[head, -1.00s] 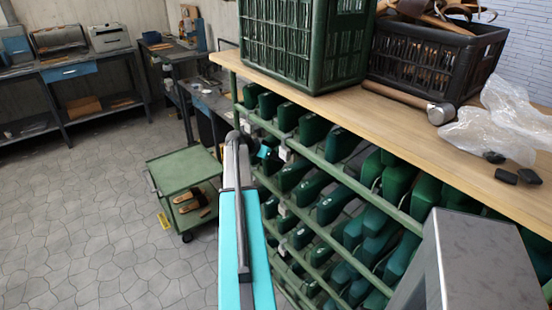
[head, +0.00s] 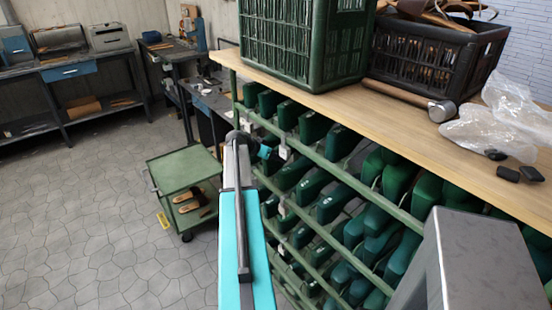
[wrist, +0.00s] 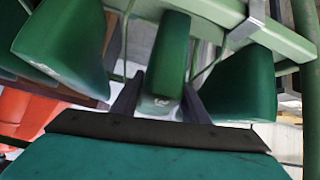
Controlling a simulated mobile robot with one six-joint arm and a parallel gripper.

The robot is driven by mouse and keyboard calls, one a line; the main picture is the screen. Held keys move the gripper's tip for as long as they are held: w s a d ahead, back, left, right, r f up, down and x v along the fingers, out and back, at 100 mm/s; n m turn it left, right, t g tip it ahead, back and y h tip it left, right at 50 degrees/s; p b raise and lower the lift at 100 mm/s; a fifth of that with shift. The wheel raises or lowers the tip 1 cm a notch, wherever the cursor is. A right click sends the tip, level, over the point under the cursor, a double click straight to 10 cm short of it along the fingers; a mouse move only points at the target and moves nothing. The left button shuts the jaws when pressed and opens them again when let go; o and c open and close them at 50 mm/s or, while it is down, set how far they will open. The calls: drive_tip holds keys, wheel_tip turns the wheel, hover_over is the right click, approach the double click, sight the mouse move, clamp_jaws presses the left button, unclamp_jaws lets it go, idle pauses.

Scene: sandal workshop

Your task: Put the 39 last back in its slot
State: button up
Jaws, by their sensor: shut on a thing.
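In the wrist view a green last (wrist: 167,52) stands between the two dark fingers of my gripper (wrist: 160,92), which is shut on it. Its near end carries a small white mark, too small to read as 39. It sits between two other green lasts, one on the left (wrist: 68,45) and one on the right (wrist: 240,85). A pale green rack rail (wrist: 275,32) runs close by its far end. I cannot tell whether the held last rests on the rack. In the head view my gripper (head: 264,151) is at the rack's left end, mostly hidden by my arm, and the held last cannot be made out.
The green rack (head: 345,173) holds rows of green lasts under a wooden top (head: 395,117). On top are a green crate (head: 305,45), a black crate (head: 440,55), a hammer (head: 440,110) and plastic bags (head: 480,130). A green cart (head: 183,170) stands left, with open floor beside it.

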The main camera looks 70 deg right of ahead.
drive_tip(key=shift+f, duration=0.1)
idle(0.5)
drive_tip(key=o, duration=1.2)
drive_tip(key=shift+a, duration=0.1)
drive_tip(key=b+v, duration=0.3)
drive_tip(key=v, duration=1)
drive_tip(key=shift+a+r, duration=0.25)
drive_tip(key=shift+w, duration=0.1)
